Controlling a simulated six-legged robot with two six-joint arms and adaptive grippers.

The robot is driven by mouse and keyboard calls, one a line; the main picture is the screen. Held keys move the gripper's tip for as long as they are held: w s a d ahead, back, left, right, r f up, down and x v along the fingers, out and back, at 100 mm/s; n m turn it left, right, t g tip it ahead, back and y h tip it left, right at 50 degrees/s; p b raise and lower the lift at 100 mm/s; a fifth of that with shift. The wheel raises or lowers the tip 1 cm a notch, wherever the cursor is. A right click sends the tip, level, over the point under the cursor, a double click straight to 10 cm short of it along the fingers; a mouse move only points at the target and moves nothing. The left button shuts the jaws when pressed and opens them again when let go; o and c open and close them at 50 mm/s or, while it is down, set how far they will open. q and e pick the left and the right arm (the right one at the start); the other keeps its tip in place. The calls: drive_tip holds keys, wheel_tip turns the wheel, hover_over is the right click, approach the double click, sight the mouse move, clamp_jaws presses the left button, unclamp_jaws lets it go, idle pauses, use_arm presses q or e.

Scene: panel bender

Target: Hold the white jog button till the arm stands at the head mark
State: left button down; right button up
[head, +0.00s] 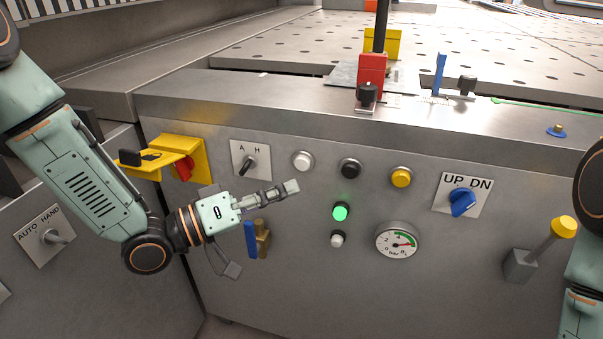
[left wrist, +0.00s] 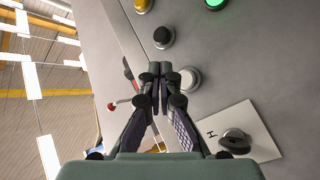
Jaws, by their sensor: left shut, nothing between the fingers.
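The white jog button (head: 303,161) sits on the grey front panel, right of the A/H switch (head: 250,162). My left gripper (head: 294,187) is shut and empty, its fingertips just below the button in the head view. In the left wrist view the white button (left wrist: 190,78) shows just right of the closed fingertips (left wrist: 160,70), partly behind them. I see no clear contact. On the ledge above stand a red block (head: 371,76) with a black post and a blue upright (head: 439,74). I cannot tell which part is the arm or head mark. My right gripper is out of view.
A black button (head: 350,168) and a yellow button (head: 401,177) are to the right, with a lit green lamp (head: 341,211) and a gauge (head: 397,242) below. A yellow bracket (head: 190,158) juts out near my left forearm. A yellow-topped lever (head: 540,249) stands at right.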

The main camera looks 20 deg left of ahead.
sight(309, 166)
use_arm(q)
drive_tip(key=shift+w+b, duration=0.65)
drive_tip(key=shift+w, duration=1.4)
drive_tip(key=shift+w, duration=0.15)
drive_tip(key=shift+w+d, duration=0.1)
drive_tip(key=shift+w, duration=0.2)
drive_tip(key=shift+w, duration=0.45)
idle(0.6)
drive_tip(key=shift+s, duration=0.15)
idle(3.3)
drive_tip(key=shift+s+p, duration=0.55)
drive_tip(key=shift+s, duration=0.2)
